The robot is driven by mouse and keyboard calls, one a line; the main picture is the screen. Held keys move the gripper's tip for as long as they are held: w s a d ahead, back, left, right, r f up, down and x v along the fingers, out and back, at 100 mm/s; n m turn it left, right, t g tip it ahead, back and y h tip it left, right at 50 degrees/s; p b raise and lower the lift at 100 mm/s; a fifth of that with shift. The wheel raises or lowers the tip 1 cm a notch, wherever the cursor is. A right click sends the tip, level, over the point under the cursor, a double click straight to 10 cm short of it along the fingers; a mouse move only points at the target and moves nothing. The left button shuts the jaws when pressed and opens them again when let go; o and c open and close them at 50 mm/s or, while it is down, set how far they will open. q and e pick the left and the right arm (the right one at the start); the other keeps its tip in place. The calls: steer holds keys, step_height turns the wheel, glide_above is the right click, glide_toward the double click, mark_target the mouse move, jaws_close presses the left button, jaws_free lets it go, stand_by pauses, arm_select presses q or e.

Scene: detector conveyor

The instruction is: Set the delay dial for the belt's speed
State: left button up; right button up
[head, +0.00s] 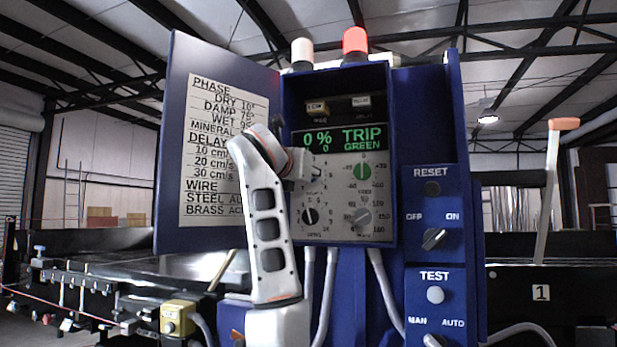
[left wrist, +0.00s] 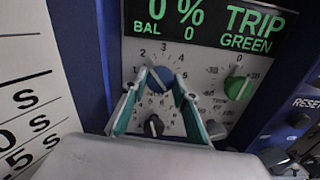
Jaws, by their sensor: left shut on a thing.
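The control panel (head: 338,232) sits in a blue cabinet and carries several dials. My left gripper (head: 312,173) reaches its upper left dial. In the left wrist view my left gripper's fingertips (left wrist: 160,80) are closed on either side of a blue dial (left wrist: 159,79), with numbers including 2, 3 and 4 around it. My gripper hides this dial in the head view. A green dial (head: 362,171) is to its right, a black dial (head: 310,216) below it, and a grey dial (head: 361,216) at lower right. I cannot read which is labelled delay. My right gripper is out of view.
The open door's card (head: 222,150) lists delay entries for 10, 20 and 30 cm/s. The display (head: 343,139) reads 0 %, TRIP, GREEN. A red lamp (head: 355,40) glows on top. RESET and TEST controls (head: 435,240) are at right. The cabinet walls closely frame the panel.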

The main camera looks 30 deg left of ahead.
arm_select(q)
steer(key=shift+a+r+m, duration=0.1)
steer(key=shift+m, duration=3.7)
steer(key=o, duration=1.1)
steer(key=v, duration=1.2)
